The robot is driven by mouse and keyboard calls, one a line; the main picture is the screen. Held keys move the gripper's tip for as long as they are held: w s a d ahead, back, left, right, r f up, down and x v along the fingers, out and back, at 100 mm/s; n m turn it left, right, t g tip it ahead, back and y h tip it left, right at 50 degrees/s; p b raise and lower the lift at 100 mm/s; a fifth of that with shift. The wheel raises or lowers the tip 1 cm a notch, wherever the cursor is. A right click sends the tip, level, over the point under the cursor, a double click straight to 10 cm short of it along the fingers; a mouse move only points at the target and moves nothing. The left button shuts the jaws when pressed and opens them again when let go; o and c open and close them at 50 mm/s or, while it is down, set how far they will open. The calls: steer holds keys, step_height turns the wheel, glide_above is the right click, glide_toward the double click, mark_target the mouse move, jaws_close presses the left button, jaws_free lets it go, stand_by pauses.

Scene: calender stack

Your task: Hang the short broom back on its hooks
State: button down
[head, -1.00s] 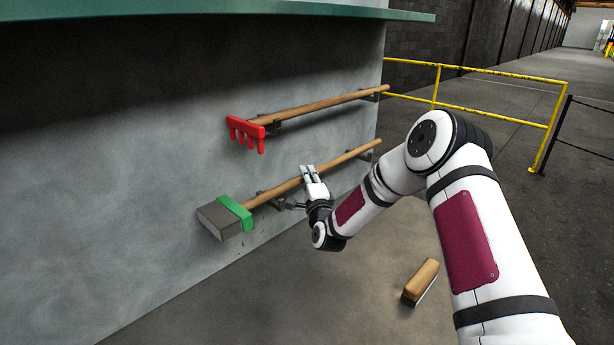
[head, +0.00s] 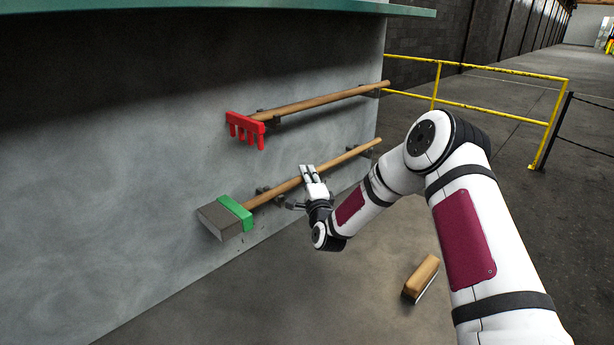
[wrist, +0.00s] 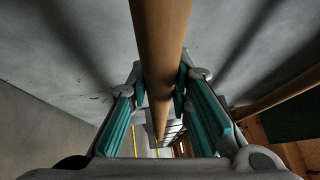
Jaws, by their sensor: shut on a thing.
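The short broom has a wooden handle (head: 335,160), a green band and a grey head (head: 219,220) at its left end. It lies along the grey wall, sloping up to the right. My gripper (head: 308,174) is shut on the handle near its middle; the handle also runs between the teal finger pads in the wrist view (wrist: 160,75). Dark hooks show at the wall by the handle, a left hook (head: 264,190) and a right hook (head: 375,143). I cannot tell whether the handle rests in them.
A red-headed rake (head: 320,102) hangs on the wall above the broom. A wood-backed brush (head: 421,279) lies on the floor below my arm. A green ledge (head: 230,8) juts out above. Yellow railing (head: 490,110) stands at right.

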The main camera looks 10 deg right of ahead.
steer(key=shift+f, duration=0.1)
steer(key=c, duration=1.4)
jaws_free()
steer(key=shift+o, duration=0.2)
steer(key=shift+f, duration=0.1)
steer(key=shift+s, duration=0.1)
steer(key=s+f, duration=0.2)
steer(key=s, duration=0.9)
steer(key=s+d+r+n+g, duration=0.1)
steer(key=s+r+n+g, duration=0.8)
steer(key=r+n, duration=0.5)
steer(key=s+d+r+n+g, duration=0.2)
steer(key=s+r, duration=0.1)
steer(key=s, duration=1.3)
steer(key=s+d+r+n+g+h, duration=0.1)
steer(key=s+d+r+n+g, duration=0.1)
steer(key=s, duration=1.4)
steer(key=shift+d+r+g, duration=0.3)
steer(key=shift+r+g, duration=0.2)
steer(key=shift+r, duration=0.15)
